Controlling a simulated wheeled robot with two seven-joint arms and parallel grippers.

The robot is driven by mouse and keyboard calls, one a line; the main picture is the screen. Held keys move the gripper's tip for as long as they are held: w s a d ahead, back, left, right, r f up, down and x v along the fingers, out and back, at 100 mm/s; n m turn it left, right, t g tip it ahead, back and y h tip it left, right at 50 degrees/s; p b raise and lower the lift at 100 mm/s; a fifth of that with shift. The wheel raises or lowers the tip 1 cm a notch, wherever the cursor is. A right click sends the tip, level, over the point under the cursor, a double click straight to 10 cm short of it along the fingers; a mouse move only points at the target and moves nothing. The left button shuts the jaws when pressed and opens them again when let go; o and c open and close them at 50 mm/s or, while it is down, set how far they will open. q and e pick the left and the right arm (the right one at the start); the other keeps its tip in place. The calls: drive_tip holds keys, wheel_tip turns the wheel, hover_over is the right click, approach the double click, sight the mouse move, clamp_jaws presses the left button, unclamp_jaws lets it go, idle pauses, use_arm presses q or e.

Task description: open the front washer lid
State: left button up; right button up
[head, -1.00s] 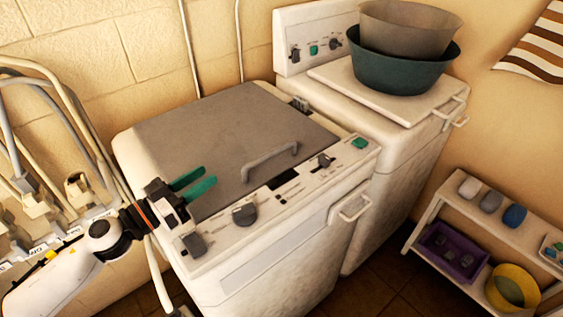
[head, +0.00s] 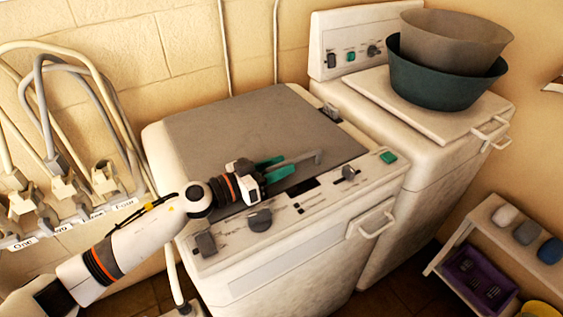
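The front washer (head: 290,262) is white, with a flat grey lid (head: 235,125) that lies shut on its top. A grey bar handle (head: 312,158) sits near the lid's front edge. My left gripper (head: 282,167) is over the front of the lid, at the handle's left end. Its two teal fingers are apart, with a gap between them. They hide part of the handle, and I cannot tell whether they touch it. My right gripper is not in view.
A second white machine (head: 400,150) stands behind right, with a teal basin (head: 440,88) and a grey-brown basin (head: 455,42) stacked on it. Plugs and hoses (head: 60,190) are at the left. A low shelf (head: 500,235) holds several small items at the right.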

use_arm(q)
drive_tip(key=shift+w+d, duration=0.3)
drive_tip(key=shift+d, duration=0.15)
clamp_jaws()
